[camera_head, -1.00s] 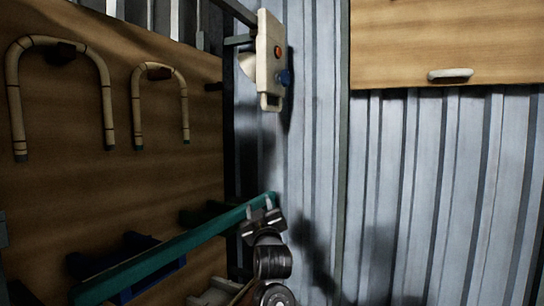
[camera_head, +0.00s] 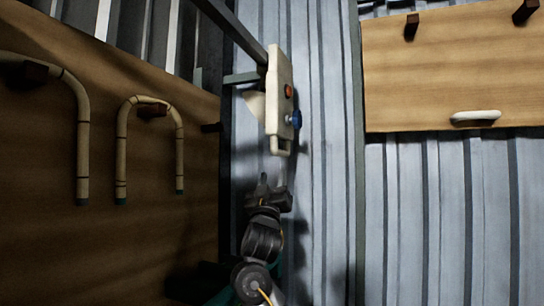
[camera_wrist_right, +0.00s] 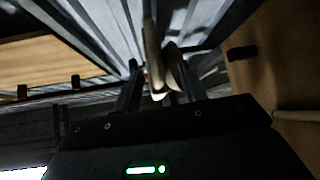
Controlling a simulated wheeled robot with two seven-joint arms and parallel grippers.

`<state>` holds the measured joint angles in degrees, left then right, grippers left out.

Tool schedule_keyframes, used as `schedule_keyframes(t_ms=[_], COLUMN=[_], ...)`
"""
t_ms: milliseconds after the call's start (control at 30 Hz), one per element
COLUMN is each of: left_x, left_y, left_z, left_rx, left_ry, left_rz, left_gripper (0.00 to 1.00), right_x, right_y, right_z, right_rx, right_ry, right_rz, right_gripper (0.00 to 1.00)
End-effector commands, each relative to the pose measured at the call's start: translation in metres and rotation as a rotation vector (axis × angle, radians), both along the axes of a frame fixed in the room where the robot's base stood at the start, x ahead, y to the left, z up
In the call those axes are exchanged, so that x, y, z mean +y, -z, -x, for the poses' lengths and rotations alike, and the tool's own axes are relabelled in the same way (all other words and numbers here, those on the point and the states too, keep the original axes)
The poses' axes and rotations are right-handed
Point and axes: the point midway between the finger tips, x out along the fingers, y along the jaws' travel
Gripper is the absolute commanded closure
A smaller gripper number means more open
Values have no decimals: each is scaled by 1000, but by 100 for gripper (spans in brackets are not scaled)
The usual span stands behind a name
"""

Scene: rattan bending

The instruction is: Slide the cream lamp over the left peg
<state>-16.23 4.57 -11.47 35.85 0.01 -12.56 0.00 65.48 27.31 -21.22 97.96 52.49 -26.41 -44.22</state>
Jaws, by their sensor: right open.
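The cream lamp (camera_head: 279,95), a flat cream body with a red button, a blue knob and a loop at its lower end, hangs near the dark frame left of the metal wall. The left peg (camera_head: 411,26) is a short dark peg on the wooden board at the upper right; it looks bare. My right gripper (camera_head: 270,182) is open and empty just below the lamp's loop. In the right wrist view, the cream lamp (camera_wrist_right: 154,62) shows beyond and between the open fingers (camera_wrist_right: 161,88). My left gripper is out of view.
A second dark peg (camera_head: 525,11) is at the board's right. A white handle-like piece (camera_head: 475,117) is near the board's lower edge (camera_head: 400,130). Bent rattan canes (camera_head: 122,140) hang on the left wooden panel (camera_head: 55,240). A dark frame post (camera_head: 225,130) stands close left of the lamp.

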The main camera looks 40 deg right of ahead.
Motion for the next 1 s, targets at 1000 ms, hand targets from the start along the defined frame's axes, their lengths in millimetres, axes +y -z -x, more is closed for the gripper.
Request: schedule_keyframes(t_ms=[1000], left_x=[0], left_y=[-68], left_z=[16], left_rx=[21], left_ry=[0], left_rz=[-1], left_gripper=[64], right_x=[-65], right_y=[-74], right_z=[-46], right_rx=[2], right_ry=[6], right_rz=[0], right_gripper=[59])
